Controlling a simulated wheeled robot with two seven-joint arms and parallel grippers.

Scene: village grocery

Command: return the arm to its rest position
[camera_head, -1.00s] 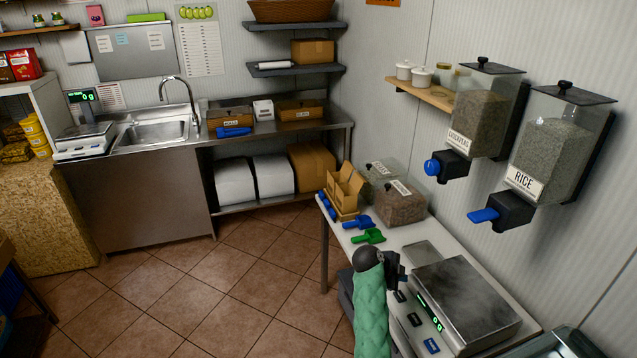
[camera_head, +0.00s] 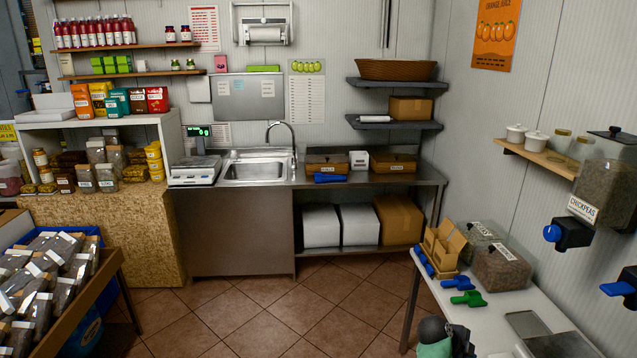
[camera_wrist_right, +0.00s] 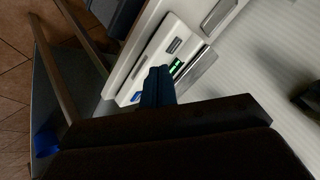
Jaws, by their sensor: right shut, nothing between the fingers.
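My right arm shows only at the bottom edge of the head view, as a green sleeve with a dark joint. My right gripper (camera_wrist_right: 158,75) shows in the right wrist view as dark fingers close together, shut and empty. Beyond its fingertips in that view is a pale scale front with a lit green display (camera_wrist_right: 177,67). My left arm and gripper are in neither view.
The white table (camera_head: 497,306) at right holds a green scoop (camera_head: 469,299), a blue scoop (camera_head: 458,283), clear bins and a cardboard holder. A chickpeas dispenser (camera_head: 602,195) hangs above. A crate of bags (camera_head: 45,285) stands at left. The tiled floor between is clear.

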